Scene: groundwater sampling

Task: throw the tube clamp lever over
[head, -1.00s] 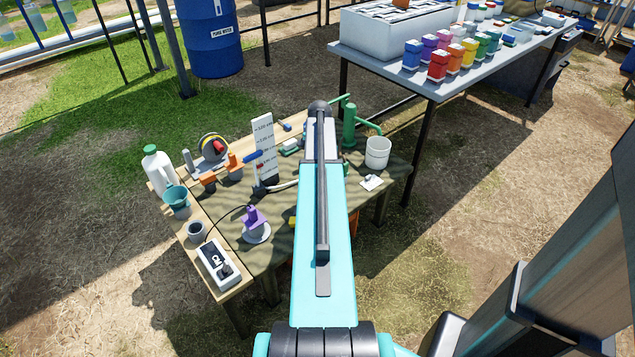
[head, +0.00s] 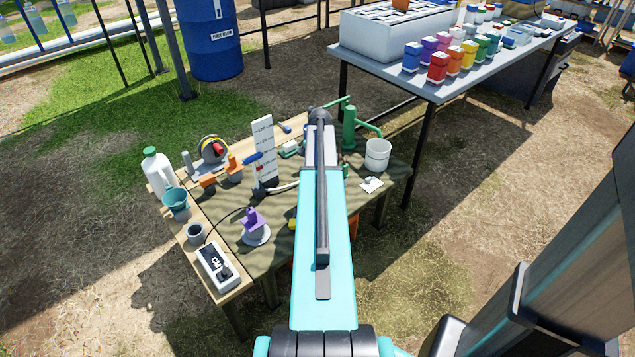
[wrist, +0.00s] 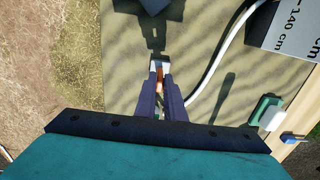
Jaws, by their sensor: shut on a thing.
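In the wrist view my gripper (wrist: 160,68) points down over the bench, its two dark fingers close together. A narrow orange-brown piece (wrist: 159,80) shows between them; it appears to be the tube clamp lever, held by the gripper. The fingers cover most of it, so its angle and the clamp body cannot be made out. A pale tube (wrist: 215,58) curves past just right of the fingers. In the head view the tube (head: 284,188) runs behind my arm, which hides the gripper and the clamp.
A white depth scale (head: 262,150) stands left of my arm and shows in the wrist view (wrist: 288,28). A green hand pump (head: 349,128) and white bucket (head: 377,154) stand on the right. A purple-topped item (head: 254,222) and meter (head: 217,265) are at front left.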

